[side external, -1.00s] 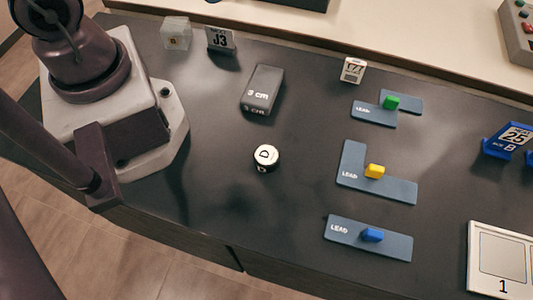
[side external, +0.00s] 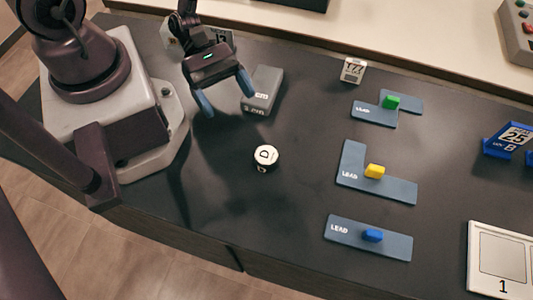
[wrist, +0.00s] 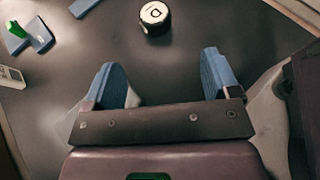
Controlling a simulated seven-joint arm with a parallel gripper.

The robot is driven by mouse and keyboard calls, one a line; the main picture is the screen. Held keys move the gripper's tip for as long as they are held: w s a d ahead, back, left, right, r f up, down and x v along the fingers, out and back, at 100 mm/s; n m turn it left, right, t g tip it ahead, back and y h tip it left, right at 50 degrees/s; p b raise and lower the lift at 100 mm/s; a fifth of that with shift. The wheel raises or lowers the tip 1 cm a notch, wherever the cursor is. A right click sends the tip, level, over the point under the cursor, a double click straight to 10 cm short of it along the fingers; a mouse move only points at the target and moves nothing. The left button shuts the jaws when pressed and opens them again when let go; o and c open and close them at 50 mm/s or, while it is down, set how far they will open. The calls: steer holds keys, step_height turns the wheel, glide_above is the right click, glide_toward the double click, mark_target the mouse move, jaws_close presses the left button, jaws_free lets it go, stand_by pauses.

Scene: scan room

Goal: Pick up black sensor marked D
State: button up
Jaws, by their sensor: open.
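The black sensor marked D (side external: 265,158) is a small round puck with a white top and a black letter. It stands on the dark table, and nothing touches it. It also shows in the wrist view (wrist: 155,18), beyond my fingertips and between their lines. My gripper (side external: 226,102) is open and empty, with blue fingertips spread apart. It hangs above the table, up and to the left of the sensor in the side view. Its fingers also show in the wrist view (wrist: 165,80).
A grey 3 cm block (side external: 264,88) lies behind my gripper. Blue-grey LEAD plates with a green knob (side external: 391,102), a yellow knob (side external: 374,171) and a blue knob (side external: 372,235) lie to the right. A white T77 block (side external: 353,70) stands at the back. The table around the sensor is clear.

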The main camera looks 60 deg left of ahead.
mark_target(264, 152)
steer(key=shift+w+d, duration=0.1)
steer(key=shift+w, duration=0.3)
steer(key=x, duration=1.2)
steer(key=shift+d, duration=0.35)
steer(key=c, duration=1.1)
